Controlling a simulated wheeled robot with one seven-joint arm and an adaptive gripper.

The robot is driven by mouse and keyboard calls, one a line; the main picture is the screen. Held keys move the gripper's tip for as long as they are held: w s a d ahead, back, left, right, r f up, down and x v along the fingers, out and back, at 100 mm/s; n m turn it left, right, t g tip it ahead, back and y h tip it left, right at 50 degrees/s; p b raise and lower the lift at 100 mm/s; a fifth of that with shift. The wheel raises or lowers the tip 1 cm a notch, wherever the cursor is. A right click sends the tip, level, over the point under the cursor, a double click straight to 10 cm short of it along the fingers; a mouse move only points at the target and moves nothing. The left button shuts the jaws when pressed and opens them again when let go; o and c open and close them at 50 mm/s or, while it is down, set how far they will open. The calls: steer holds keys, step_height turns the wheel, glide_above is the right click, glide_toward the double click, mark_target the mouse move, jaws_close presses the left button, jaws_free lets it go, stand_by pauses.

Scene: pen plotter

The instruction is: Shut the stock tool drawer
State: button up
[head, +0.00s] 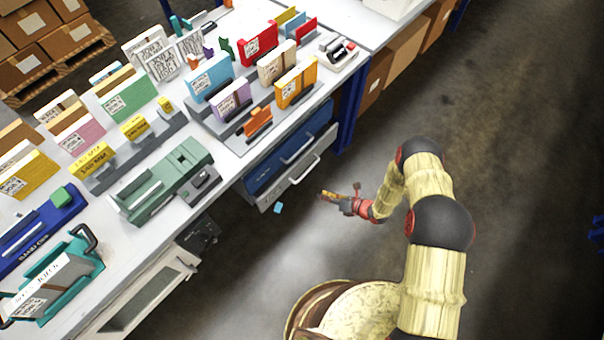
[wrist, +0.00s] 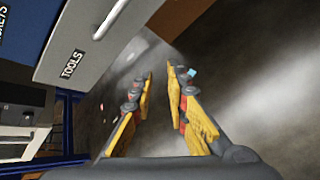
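The grey tool drawer (head: 297,181) is under the bench, below a blue drawer. In the wrist view its front (wrist: 95,45) carries a TOOLS label (wrist: 72,63) and a bar handle (wrist: 110,20). Its front seems to stand out a little past the blue drawer; how far is hard to tell. My gripper (head: 327,196) is in front of and to the right of the drawer in the head view, apart from it. In the wrist view my gripper (wrist: 160,72) has its yellow-padded fingers spread, with nothing between them. The drawer's inside is hidden.
The blue drawer (head: 272,170) has its own handle. The bench top (head: 215,215) holds several boxes and holders. A blue bench leg (head: 350,110) stands right of the drawers. A small light-blue piece (head: 278,208) lies on the floor. Floor to the right is clear.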

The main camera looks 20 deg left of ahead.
mark_target(306, 172)
steer(key=shift+w+a+r+m+t+y+b, duration=0.3)
steer(key=shift+w+a+r+m+t+y, duration=0.5)
steer(key=shift+a+m, duration=0.95)
steer(key=shift+w+a+r+m+t+y+b, duration=0.15)
steer(key=shift+w+a+r+m+y+b, duration=0.3)
steer(key=shift+w+a+m, duration=1.1)
steer(key=shift+w+a+r+m+t+y+b, duration=0.15)
steer(key=shift+w+a+r+m+t+y, duration=0.45)
steer(key=shift+a+m, duration=1.4)
steer(key=shift+w+a+r+n, duration=0.1)
steer(key=shift+a+r+n, duration=0.05)
steer(key=shift+r+n, duration=0.15)
steer(key=shift+c, duration=1.2)
steer(key=shift+f, duration=0.1)
jaws_close()
steer(key=shift+g, duration=0.25)
